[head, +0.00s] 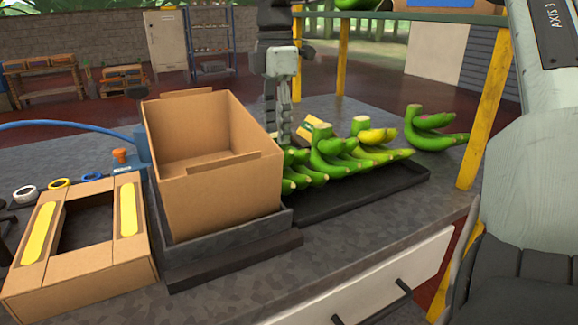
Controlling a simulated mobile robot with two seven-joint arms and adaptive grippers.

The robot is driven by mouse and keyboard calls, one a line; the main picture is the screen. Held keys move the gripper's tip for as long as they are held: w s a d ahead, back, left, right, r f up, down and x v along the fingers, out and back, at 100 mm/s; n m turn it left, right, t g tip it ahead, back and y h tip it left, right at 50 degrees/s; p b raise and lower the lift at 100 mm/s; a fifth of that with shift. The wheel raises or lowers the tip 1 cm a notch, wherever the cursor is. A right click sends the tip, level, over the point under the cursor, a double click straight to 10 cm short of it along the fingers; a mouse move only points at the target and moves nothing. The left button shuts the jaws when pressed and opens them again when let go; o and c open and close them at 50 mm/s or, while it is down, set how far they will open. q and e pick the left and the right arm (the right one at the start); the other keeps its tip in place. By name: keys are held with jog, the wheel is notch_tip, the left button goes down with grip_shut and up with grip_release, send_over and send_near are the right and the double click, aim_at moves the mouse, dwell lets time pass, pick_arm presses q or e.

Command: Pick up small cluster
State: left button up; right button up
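Several green banana clusters (335,155) lie on a black tray (370,198) to the right of the cardboard box. One cluster toward the back of the tray has a yellowish banana (377,136). A smaller-looking green cluster (432,130) with a red mark lies apart at the right, by the tray's far right end. My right gripper (278,138) points down between the box and the bananas, its tips low near the left end of the clusters. The box and bananas partly hide the tips, and contact is unclear. My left gripper is out of view.
An open cardboard box (205,195) stands on a grey platform (235,255) left of the tray. A flat carton with yellow strips (85,290) and tape rolls (60,184) are at the left. A yellow post (487,105) rises at the right. The counter's front strip is clear.

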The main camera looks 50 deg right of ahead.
grip_shut()
jog(key=shift+r, duration=0.1)
jog(key=shift+w+r, duration=0.1)
jog(key=shift+r, duration=0.25)
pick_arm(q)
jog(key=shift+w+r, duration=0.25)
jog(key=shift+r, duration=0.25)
pick_arm(e)
notch_tip(320, 180, up, 9)
jog(key=shift+r, duration=0.15)
